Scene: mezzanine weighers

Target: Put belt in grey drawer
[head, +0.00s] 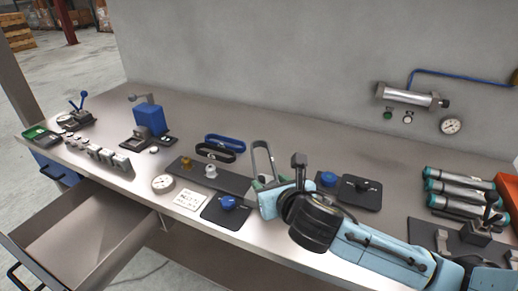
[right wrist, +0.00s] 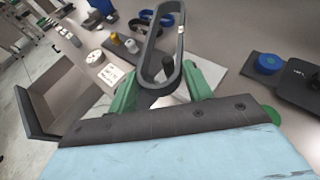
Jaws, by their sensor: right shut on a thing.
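A grey loop-shaped belt (head: 272,160) stands upright in my right gripper (head: 268,184), above the bench. In the right wrist view the belt (right wrist: 178,52) rises between the green fingertips of the gripper (right wrist: 164,88), which are shut on its lower end. An open drawer (head: 88,243) with a bare grey inside sticks out from the bench front at the lower left, well left of the gripper. It also shows at the left of the right wrist view (right wrist: 65,98) and looks empty. My left gripper is in neither view.
A blue belt (head: 225,139) and a black belt (head: 215,150) lie on the bench behind a dark strip with knobs. A round dial (head: 163,184) and a written card (head: 188,200) lie near the front edge. A closed blue drawer (head: 52,168) is at the far left.

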